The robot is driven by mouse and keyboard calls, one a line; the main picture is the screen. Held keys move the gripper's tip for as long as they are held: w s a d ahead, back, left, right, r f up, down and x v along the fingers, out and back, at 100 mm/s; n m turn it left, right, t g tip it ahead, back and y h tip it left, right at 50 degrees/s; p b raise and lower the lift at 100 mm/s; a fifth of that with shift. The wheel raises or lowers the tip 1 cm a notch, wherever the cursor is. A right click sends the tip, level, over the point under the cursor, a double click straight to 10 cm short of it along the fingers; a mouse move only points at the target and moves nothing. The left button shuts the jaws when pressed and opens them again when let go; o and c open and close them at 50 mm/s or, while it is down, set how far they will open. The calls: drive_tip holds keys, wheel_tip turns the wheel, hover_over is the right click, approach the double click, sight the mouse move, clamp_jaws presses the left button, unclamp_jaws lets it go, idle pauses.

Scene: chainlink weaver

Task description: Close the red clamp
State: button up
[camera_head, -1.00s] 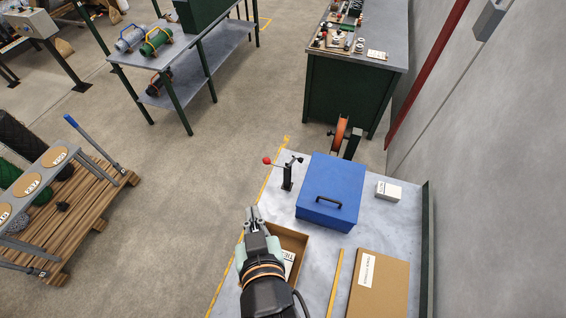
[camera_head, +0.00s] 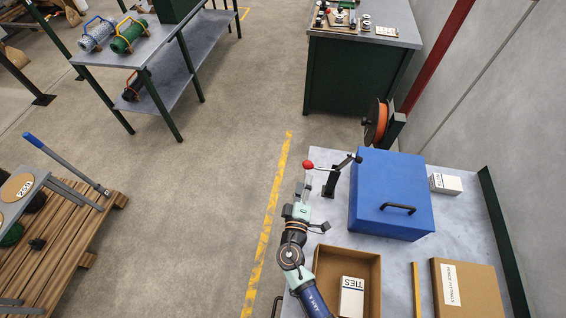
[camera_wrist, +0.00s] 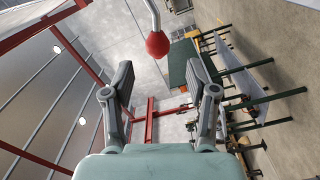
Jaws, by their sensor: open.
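The clamp (camera_head: 329,185) is a dark upright fitting at the table's left edge, beside the blue box. Its lever reaches out to the left and ends in a red ball (camera_head: 308,165). My gripper (camera_head: 302,191) is just below that ball in the head view, fingers pointing towards it. In the wrist view, the red ball (camera_wrist: 157,45) and its metal rod are ahead of the two spread fingers (camera_wrist: 160,85), near the middle of the gap. The fingers are open with nothing between them. The clamp's body is out of the wrist view.
The blue box (camera_head: 391,190) stands close right of the clamp. An open carton (camera_head: 367,262) holding a white TIES box (camera_head: 351,297) lies near my arm. A small white box (camera_head: 446,184) and a flat carton (camera_head: 468,290) are to the right. Left of the table is open floor.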

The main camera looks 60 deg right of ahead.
sight(307, 169)
drive_tip(key=x, duration=0.7)
drive_tip(key=shift+s+d+r, duration=0.1)
drive_tip(key=shift+d, duration=0.2)
clamp_jaws()
